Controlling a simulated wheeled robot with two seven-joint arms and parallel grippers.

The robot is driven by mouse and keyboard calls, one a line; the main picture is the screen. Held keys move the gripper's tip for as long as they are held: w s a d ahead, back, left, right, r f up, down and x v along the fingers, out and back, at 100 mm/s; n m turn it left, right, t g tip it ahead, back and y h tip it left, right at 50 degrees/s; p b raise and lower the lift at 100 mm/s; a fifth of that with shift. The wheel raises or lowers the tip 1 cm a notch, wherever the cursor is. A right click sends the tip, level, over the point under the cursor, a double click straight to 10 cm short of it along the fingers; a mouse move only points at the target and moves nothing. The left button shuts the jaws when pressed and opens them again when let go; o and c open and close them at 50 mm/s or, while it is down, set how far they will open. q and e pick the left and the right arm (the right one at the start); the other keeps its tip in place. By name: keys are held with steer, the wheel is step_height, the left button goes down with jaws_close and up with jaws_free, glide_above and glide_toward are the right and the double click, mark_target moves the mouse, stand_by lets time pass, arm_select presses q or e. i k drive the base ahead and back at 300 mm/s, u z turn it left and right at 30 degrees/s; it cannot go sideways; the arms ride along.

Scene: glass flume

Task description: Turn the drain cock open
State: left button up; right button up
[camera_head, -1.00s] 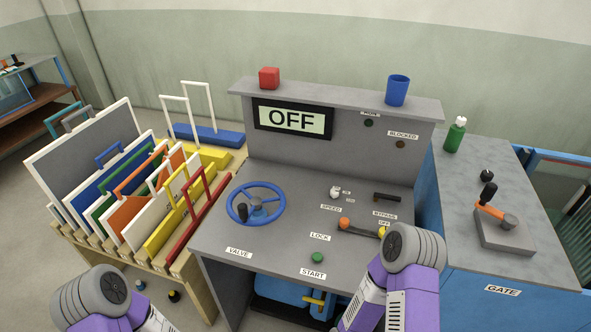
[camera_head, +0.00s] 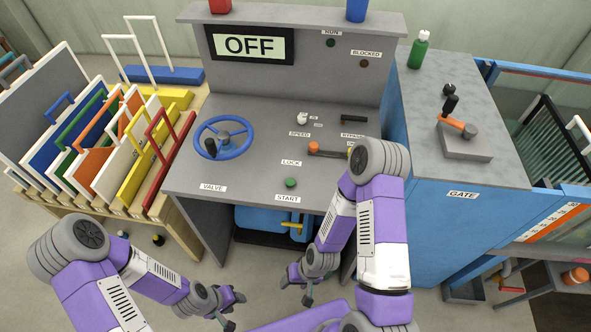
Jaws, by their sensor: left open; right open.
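My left gripper (camera_head: 234,311) is open and empty, low in front of the console and far left of the fitting. My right gripper (camera_head: 297,289) is open and empty, below the console's front edge and also well left of the fitting.
The console (camera_head: 245,180) carries a blue handwheel (camera_head: 224,138), a green START button (camera_head: 291,183) and a screen (camera_head: 249,46) reading OFF. A blue cabinet (camera_head: 440,220) stands between my arms and the flume (camera_head: 560,215). A rack of coloured panels is left. Open floor lies in front.

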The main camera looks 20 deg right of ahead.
mark_target(512, 290)
steer(key=z, duration=3.35)
steer(key=k, duration=0.65)
steer(key=z, duration=0.8)
steer(key=i, duration=1.5)
steer(key=u, duration=0.65)
steer(key=i, duration=1.2)
steer(key=u, duration=1.8)
steer(key=i, duration=0.35)
steer(key=u, duration=0.15)
